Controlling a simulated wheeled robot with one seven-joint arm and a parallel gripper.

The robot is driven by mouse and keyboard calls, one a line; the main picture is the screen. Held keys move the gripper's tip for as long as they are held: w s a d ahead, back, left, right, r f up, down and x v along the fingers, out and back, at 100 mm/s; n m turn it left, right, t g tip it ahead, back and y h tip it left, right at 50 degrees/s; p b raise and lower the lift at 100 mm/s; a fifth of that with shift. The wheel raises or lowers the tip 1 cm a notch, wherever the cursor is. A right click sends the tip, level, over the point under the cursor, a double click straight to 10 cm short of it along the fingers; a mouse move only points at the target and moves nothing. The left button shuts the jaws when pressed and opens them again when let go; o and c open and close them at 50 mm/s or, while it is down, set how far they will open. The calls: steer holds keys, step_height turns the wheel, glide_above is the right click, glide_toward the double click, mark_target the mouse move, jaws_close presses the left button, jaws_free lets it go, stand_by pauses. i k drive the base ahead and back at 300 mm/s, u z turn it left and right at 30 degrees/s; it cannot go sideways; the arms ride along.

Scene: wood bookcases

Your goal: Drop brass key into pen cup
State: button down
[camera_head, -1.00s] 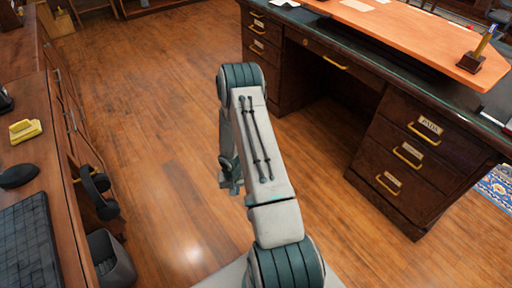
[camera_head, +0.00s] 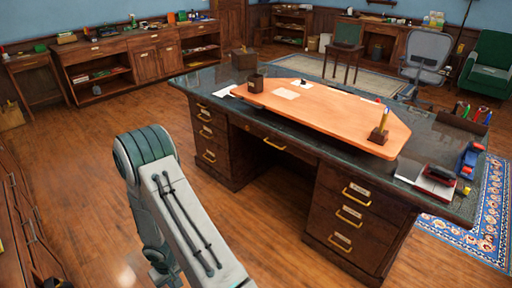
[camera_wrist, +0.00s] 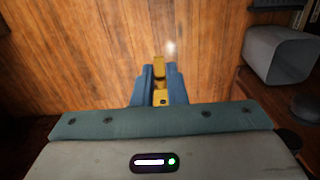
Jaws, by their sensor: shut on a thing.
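The brass key (camera_wrist: 159,69) is a small yellow piece between the blue fingers of my gripper (camera_wrist: 159,78) in the wrist view. My gripper is shut on it, above the wood floor. In the head view my gripper and the key are hidden behind or below my arm. A dark brown cup (camera_head: 256,83) stands upright at the far left part of the desk's orange top; I cannot tell for sure that it is the pen cup. A small holder with a yellow pen (camera_head: 379,134) stands at the top's right end. Both are well away from my arm.
The large dark desk (camera_head: 213,84) with drawers stands ahead to the right. A red and blue stapler-like item (camera_head: 468,160) lies at its right end. Open wood floor (camera_head: 100,165) lies left of the desk. A grey bin (camera_wrist: 278,52) shows at right in the wrist view.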

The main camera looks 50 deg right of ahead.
mark_target(256, 91)
steer(key=u, duration=0.05)
steer(key=k, duration=0.3)
steer(key=z, duration=1)
steer(key=i, duration=1.25)
steer(key=z, duration=0.45)
